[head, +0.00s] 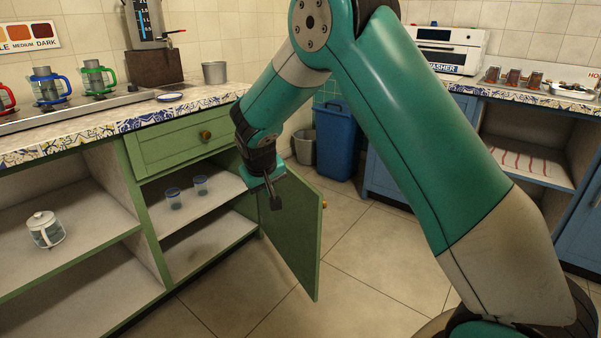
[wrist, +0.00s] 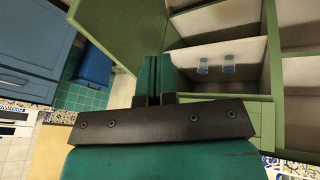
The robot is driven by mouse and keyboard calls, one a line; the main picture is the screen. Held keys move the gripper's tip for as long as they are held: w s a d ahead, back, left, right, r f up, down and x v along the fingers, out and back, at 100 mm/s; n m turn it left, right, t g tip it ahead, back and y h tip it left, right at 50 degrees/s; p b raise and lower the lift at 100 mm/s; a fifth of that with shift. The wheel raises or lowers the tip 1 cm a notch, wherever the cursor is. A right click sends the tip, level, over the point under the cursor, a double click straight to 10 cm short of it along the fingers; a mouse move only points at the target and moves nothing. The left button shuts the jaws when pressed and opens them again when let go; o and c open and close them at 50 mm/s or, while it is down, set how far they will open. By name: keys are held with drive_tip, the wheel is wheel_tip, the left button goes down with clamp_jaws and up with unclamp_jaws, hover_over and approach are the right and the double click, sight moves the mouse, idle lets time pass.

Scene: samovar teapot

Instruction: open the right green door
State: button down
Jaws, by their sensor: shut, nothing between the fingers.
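The right green door (head: 292,236) stands swung wide open in the head view, its knob (head: 324,204) on its outer right edge. It also shows at the upper left of the wrist view (wrist: 118,28). The cabinet behind it is open, with two blue glasses (head: 187,191) on its upper shelf. My gripper (head: 276,203) is shut and empty, in front of the opening near the door's inner side. In the wrist view my gripper (wrist: 153,75) points toward the cabinet. I cannot tell whether it touches the door.
A green drawer (head: 180,141) is closed above the opening. To the left, an open shelf holds a white-lidded glass teapot (head: 45,229). A blue bin (head: 337,140) and a grey bucket (head: 304,147) stand behind the door. The floor (head: 350,270) right of the door is clear.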

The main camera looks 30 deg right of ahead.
drive_tip(key=w+d+f+m+h+p, duration=0.1)
drive_tip(key=w+d+f+h+p, duration=0.2)
drive_tip(key=w+d, duration=0.3)
drive_tip(key=b, duration=0.2)
approach(304, 196)
drive_tip(key=a+f+x, duration=0.1)
drive_tip(key=x, duration=0.3)
drive_tip(key=shift+d+m, duration=0.3)
drive_tip(key=shift+d, duration=0.45)
